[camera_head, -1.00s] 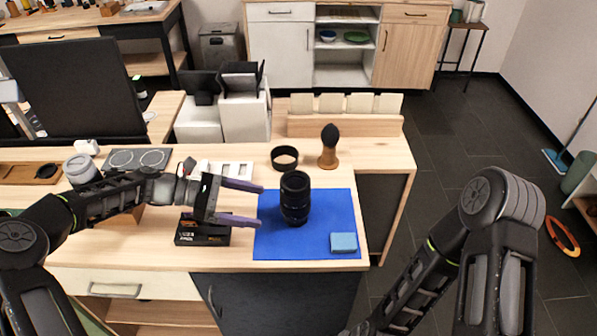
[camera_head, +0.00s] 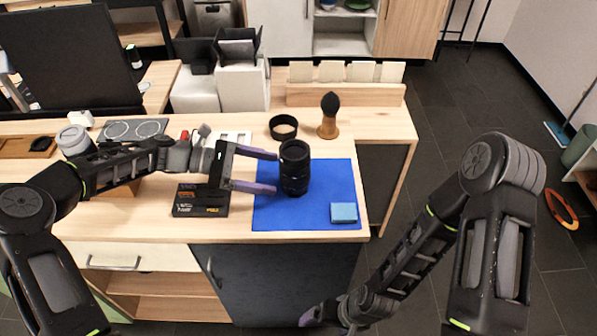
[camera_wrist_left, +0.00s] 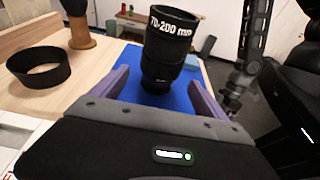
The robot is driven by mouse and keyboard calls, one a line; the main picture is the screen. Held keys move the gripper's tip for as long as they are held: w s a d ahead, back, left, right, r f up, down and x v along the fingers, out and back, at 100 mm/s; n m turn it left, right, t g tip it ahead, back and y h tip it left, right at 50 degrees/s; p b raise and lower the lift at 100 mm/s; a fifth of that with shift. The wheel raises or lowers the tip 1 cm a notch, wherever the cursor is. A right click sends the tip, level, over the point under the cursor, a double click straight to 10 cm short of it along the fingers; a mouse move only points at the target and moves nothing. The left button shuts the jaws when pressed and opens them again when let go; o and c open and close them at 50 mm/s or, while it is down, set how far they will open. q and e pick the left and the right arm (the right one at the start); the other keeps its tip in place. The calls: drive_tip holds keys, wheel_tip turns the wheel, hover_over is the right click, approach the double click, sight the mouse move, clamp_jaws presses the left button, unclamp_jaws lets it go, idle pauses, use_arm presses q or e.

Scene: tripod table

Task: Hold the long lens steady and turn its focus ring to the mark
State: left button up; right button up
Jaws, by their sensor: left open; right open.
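The long black lens (camera_head: 295,168) stands upright on the blue mat (camera_head: 328,186) in the head view. In the left wrist view the lens (camera_wrist_left: 167,50) carries white lettering ending in "-200 mm" and stands ahead, between the lines of the fingers. My left gripper (camera_head: 276,172) is open, its purple fingers pointing right, with the tips at or just short of the lens's left side; I see no grip on it. My right gripper (camera_head: 325,314) is low at the bottom of the head view, off the table's front, and empty. The focus mark cannot be made out.
A light blue block (camera_head: 343,213) lies on the mat's front right corner. A black ring (camera_head: 283,127) and a brush on a wooden stand (camera_head: 329,115) stand behind the mat. A dark box (camera_head: 201,200) lies below my left gripper. The mat's right half is mostly clear.

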sight(290, 177)
use_arm(q)
drive_tip(key=shift+b+x, duration=0.4)
drive_tip(key=shift+x, duration=2.75)
drive_tip(key=shift+c, duration=0.6)
